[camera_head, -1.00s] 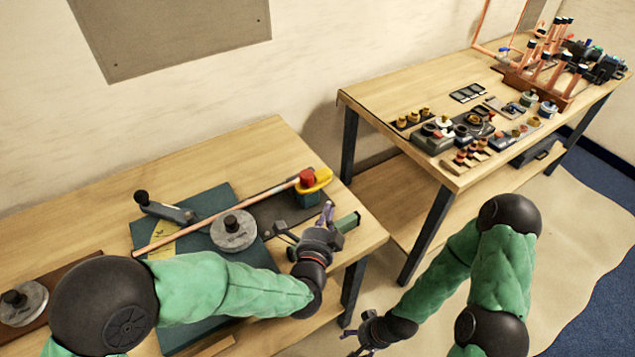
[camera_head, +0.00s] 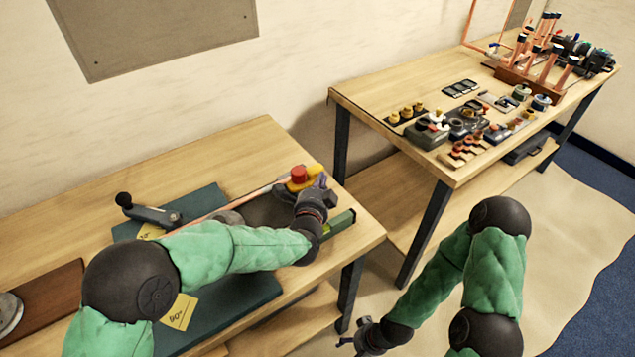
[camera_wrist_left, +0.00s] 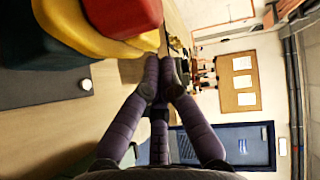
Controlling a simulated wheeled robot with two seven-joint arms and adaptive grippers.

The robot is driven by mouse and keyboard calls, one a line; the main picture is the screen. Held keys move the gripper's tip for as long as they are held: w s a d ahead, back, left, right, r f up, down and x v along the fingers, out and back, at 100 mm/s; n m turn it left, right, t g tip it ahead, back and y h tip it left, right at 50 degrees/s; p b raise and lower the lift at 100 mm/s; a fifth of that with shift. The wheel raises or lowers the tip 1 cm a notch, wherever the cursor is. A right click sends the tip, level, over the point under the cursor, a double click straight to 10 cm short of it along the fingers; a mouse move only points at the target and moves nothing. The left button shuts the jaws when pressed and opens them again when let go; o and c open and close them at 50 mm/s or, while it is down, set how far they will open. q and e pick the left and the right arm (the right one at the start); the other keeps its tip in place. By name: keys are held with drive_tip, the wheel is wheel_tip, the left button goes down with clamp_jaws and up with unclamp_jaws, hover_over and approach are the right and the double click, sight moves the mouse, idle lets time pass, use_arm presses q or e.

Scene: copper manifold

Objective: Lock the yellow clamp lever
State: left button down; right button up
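The yellow clamp lever (camera_head: 306,183) with a red knob (camera_head: 298,173) is at the right end of the near bench, by the copper tube (camera_head: 230,207). My left gripper (camera_head: 321,181) is right beside the lever, on its right. In the left wrist view the yellow lever (camera_wrist_left: 95,42) and red part (camera_wrist_left: 122,14) lie left of my fingers (camera_wrist_left: 161,68). Those fingers converge, tips close together, with nothing visible between them. Whether they touch the lever is unclear. My right gripper (camera_head: 358,342) hangs low in front of the benches; its fingers are too small to read.
A teal mat (camera_head: 235,305) and a dark-handled grey tool (camera_head: 150,214) are on the near bench (camera_head: 90,225). My left arm hides part of it. A second bench (camera_head: 375,100) behind right holds several fittings and a copper manifold (camera_head: 530,82).

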use_arm(q)
drive_tip(key=shift+w+a+f, duration=0.15)
drive_tip(key=shift+w+a, duration=0.3)
drive_tip(key=shift+w, duration=0.2)
drive_tip(key=shift+w+d+n+y+p, duration=0.15)
drive_tip(key=shift+n+y+p, duration=0.15)
drive_tip(key=shift+y+p, duration=0.15)
